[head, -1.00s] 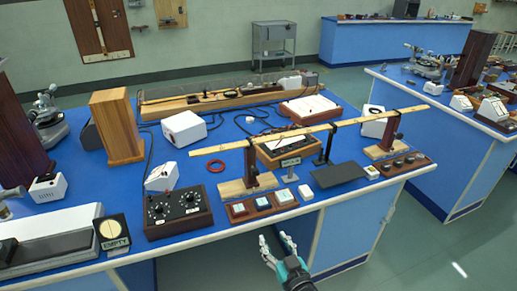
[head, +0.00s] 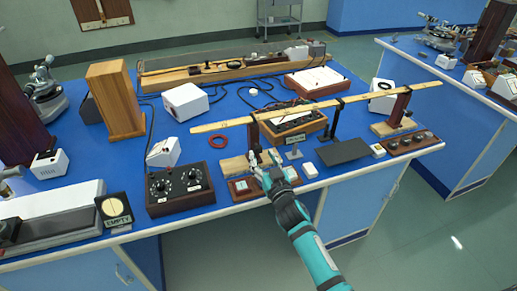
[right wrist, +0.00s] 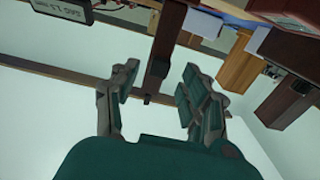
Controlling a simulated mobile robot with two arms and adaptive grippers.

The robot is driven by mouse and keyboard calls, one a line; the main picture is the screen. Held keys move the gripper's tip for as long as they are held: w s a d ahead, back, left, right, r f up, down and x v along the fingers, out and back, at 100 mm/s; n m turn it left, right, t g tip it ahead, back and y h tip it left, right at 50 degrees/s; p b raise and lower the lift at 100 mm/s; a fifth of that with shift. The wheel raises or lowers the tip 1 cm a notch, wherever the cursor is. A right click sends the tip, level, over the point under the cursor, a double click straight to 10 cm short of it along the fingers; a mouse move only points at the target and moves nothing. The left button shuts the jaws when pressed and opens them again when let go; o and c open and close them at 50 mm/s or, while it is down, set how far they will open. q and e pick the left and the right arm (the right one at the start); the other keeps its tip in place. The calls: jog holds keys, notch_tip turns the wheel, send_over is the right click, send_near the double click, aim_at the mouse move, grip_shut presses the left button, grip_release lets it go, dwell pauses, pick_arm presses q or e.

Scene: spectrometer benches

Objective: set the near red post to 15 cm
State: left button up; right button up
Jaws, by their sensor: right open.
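The near red post (head: 254,133) is dark red-brown and stands upright on a pale wooden base (head: 233,167). It is at the left part of a long wooden rule (head: 290,117). My right gripper (head: 265,160) is in front of the post's lower part, above the bench's front edge. In the right wrist view, the open fingers (right wrist: 160,92) lie on either side of the dark post (right wrist: 166,45), with the rule (right wrist: 70,73) crossing behind. I cannot tell whether the fingers touch the post. My left gripper is not in view.
A far red post (head: 400,107) is near the rule's right end. A small display (head: 295,140) stands right of the near post; its reading is too small. A black dial box (head: 180,188) sits left, a dark plate (head: 344,151) right.

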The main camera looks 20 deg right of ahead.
aim_at(259, 152)
jog(key=shift+w, duration=2.15)
jog(key=shift+c, duration=0.2)
grip_shut()
jog(key=shift+a, duration=0.1)
